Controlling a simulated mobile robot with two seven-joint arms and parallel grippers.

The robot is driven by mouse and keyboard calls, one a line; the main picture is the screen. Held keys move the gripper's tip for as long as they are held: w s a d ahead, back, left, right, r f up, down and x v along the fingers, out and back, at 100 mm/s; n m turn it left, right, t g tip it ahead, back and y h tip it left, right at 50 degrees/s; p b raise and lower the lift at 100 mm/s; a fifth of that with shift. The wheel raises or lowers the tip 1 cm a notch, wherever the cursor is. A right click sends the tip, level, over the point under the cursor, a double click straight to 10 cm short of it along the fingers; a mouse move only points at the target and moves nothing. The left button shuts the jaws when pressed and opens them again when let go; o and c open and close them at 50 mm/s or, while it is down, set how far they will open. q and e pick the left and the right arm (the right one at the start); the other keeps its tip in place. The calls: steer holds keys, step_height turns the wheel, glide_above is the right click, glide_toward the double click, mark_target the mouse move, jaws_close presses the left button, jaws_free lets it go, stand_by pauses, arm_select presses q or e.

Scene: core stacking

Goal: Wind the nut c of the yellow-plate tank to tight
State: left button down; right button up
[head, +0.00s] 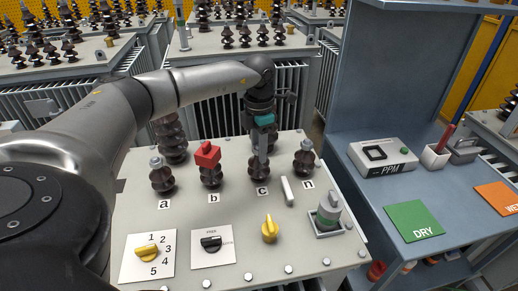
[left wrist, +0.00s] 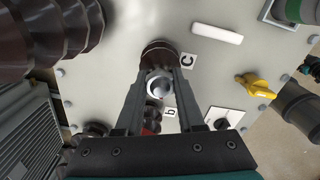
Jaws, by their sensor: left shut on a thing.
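The tank in front of me has a pale grey lid (head: 185,215) with bushings labelled a, b, c and n. No yellow plate can be made out on it. The brown ribbed bushing c (head: 259,172) stands right of centre; it also shows in the left wrist view (left wrist: 155,50). My left gripper (head: 261,150) points down over bushing c. In the left wrist view its two fingers are on either side of the round silver nut c (left wrist: 158,84) and shut on it. The fingers hide the nut in the head view. My right gripper is not in view.
A red clamp (head: 207,155) sits on bushing b, close left. Bushing a (head: 162,178) and bushing n (head: 304,160) stand at the sides. A white bar (head: 287,191), yellow knob (head: 270,228) and green-banded canister (head: 329,212) are nearer. A blue-grey bench (head: 450,235) stands right.

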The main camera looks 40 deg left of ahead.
arm_select(q)
steer(key=m, duration=0.4)
steer(key=shift+p, duration=0.3)
steer(key=shift+m, duration=0.4)
steer(key=m, duration=0.4)
steer(key=shift+m, duration=0.4)
steer(key=shift+m, duration=0.3)
steer(key=m, duration=0.4)
